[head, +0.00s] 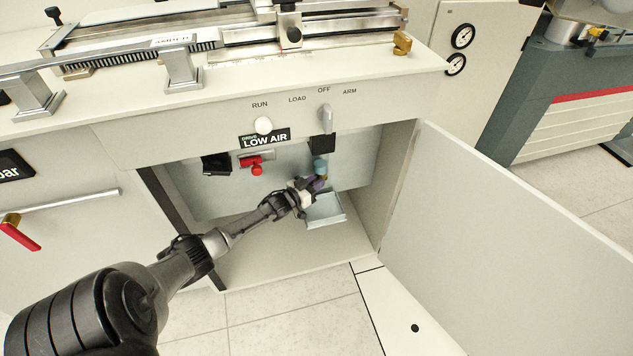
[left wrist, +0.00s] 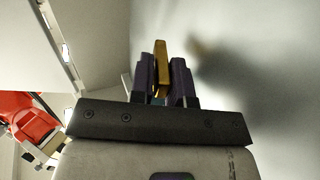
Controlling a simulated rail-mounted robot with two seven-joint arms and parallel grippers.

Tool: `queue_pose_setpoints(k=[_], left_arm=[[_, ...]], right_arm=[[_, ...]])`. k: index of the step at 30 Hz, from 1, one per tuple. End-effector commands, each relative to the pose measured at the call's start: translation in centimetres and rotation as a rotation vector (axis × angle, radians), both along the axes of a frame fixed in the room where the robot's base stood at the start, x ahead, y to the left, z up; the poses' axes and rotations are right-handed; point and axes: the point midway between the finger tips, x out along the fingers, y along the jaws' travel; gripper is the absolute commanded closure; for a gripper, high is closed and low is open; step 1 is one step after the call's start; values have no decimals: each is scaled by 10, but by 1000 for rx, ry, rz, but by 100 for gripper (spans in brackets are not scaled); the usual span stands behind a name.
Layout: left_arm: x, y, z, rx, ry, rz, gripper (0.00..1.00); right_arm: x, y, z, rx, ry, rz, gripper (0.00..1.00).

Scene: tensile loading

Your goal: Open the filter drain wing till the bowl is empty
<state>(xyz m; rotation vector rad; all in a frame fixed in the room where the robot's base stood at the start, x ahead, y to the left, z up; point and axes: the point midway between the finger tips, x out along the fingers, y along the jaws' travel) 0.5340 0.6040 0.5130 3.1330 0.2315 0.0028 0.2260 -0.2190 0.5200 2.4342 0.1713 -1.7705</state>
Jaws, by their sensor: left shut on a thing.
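The filter shows in the head view as a dark block with a small blue bowl (head: 320,166) under it, inside the open cabinet. The liquid level in the bowl is too small to tell. My left gripper (head: 318,185) is just below the bowl. In the left wrist view its purple fingers (left wrist: 161,85) are shut on the brass drain wing (left wrist: 161,62), which stands out between them. The wing is mostly hidden by the fingers in the head view. My right gripper is in neither view.
A grey tray (head: 325,212) sits below the filter. A red valve knob (head: 257,169) is to its left. The cabinet door (head: 500,235) stands open at the right.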

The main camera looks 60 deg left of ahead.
Motion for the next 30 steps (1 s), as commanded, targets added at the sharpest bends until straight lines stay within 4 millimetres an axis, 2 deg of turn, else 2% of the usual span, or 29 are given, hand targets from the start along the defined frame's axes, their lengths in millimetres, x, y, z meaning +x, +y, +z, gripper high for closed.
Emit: queue_pose_setpoints(k=[9,15,22,30], left_arm=[[0,-5,3,-17,4,231,100],[1,-9,0,-19,4,419,100],[4,-13,-2,-18,3,632,100],[6,-14,-3,-13,2,855,100]], right_arm=[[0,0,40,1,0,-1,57],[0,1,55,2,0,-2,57],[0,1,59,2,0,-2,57],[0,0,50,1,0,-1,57]])
